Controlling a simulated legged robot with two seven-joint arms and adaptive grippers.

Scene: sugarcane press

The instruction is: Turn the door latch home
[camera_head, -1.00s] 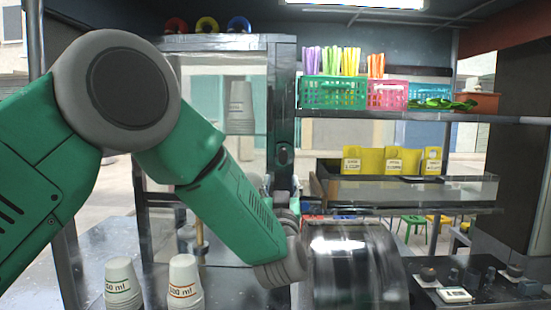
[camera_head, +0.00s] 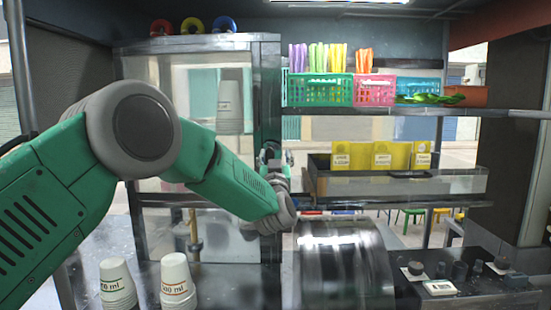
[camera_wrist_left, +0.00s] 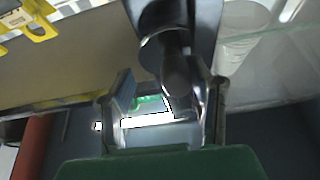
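The door latch (camera_wrist_left: 178,82) is a dark rounded handle on a dark door post (camera_head: 267,95) at the right edge of a glass-fronted cabinet. In the wrist view it hangs down between the two fingers of my left gripper (camera_wrist_left: 165,98), closer to the right finger. The fingers are apart, with a visible gap on the left side of the handle. I cannot tell whether the right finger touches it. In the head view my left gripper (camera_head: 276,160) is up at the post and largely covers the latch. My right gripper is not in view.
Paper cups (camera_head: 177,283) stand in stacks at the lower left. A shiny metal drum (camera_head: 345,265) sits below and right of the gripper. A shelf with baskets (camera_head: 320,90) and a tray with yellow signs (camera_head: 400,180) are to the right.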

